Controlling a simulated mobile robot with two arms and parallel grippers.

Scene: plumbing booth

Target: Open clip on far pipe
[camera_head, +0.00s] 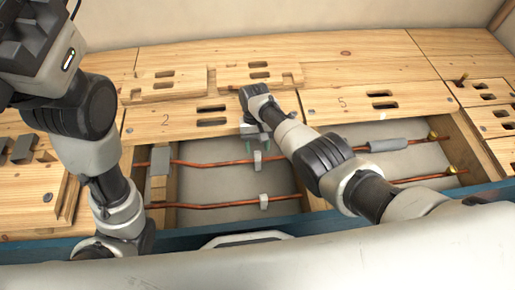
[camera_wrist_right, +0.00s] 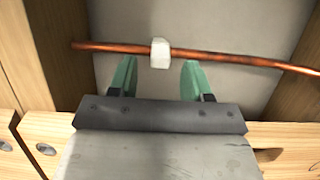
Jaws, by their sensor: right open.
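The far copper pipe (camera_head: 205,164) runs left to right across the open floor bay, with a small pale clip (camera_head: 257,161) around it. In the right wrist view the clip (camera_wrist_right: 160,53) sits on the pipe (camera_wrist_right: 225,57), a little beyond the fingertips. My right gripper (camera_wrist_right: 157,76) is open, its two green fingers apart, with the clip roughly centred between them and no contact visible. In the head view the right gripper (camera_head: 257,142) is just behind the far pipe. My left arm is raised at the left; its fingers are not visible.
A near copper pipe (camera_head: 225,205) runs below the far one, with its own pale clip (camera_head: 263,201). Wooden floor panels (camera_head: 180,118) with slots surround the bay. A grey sleeve (camera_head: 388,145) is on the pipe at right. A blue edge (camera_head: 190,240) lies in front.

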